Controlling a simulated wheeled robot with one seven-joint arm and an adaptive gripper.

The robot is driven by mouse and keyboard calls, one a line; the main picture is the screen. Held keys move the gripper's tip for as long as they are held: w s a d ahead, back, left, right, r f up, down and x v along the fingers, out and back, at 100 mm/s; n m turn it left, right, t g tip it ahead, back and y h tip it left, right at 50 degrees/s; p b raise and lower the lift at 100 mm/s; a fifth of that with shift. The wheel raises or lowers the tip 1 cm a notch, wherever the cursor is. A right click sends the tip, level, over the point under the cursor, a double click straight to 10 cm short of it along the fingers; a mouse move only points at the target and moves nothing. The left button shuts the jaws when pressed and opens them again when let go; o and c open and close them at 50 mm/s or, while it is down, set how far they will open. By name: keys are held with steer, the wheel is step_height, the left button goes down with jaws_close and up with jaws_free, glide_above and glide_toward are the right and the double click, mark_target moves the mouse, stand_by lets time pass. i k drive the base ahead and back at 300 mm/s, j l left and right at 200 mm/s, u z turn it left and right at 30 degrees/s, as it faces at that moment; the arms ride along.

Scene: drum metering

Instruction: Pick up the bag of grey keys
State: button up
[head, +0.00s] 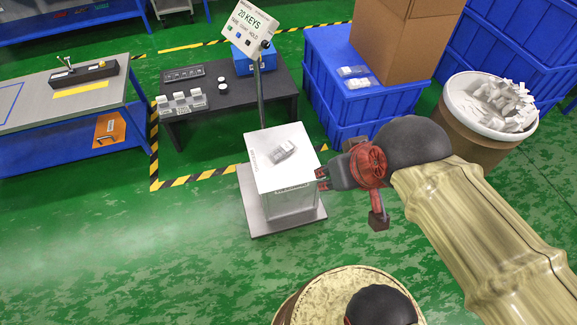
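A small clear bag with pale grey contents (284,150) lies on the white top of a scale-like pedestal (262,172). It looks like the bag of grey keys, but single keys are too small to make out. My gripper (321,178) is at the right side of the pedestal, below and to the right of the bag and apart from it. Its fingers are small and partly lost against the pedestal's edge, so their opening is unclear. Nothing visible is held in it.
A display on a post (249,32) reads "20 KEYS". Two more small bags lie on a blue crate (340,105) beside a cardboard box (400,40). A drum (460,138) of pale pieces stands right. A dark table (225,98) holds small items. Green floor left is clear.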

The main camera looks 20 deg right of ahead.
mark_target(272, 157)
steer(key=z, duration=0.45)
steer(key=k+z, duration=0.15)
steer(key=z, duration=0.25)
steer(key=k+j+z, duration=0.1)
steer(key=z, duration=0.35)
steer(key=i+j, duration=0.1)
steer(key=j, duration=0.65)
steer(key=i+j, duration=0.1)
steer(key=j, duration=0.7)
steer(key=i+j, duration=0.1)
steer(key=j, duration=0.65)
steer(key=i+j, duration=0.1)
steer(key=j, duration=0.65)
steer(key=i+j, duration=0.1)
steer(key=j, duration=0.65)
steer(key=i+j, duration=0.1)
steer(key=j, duration=0.7)
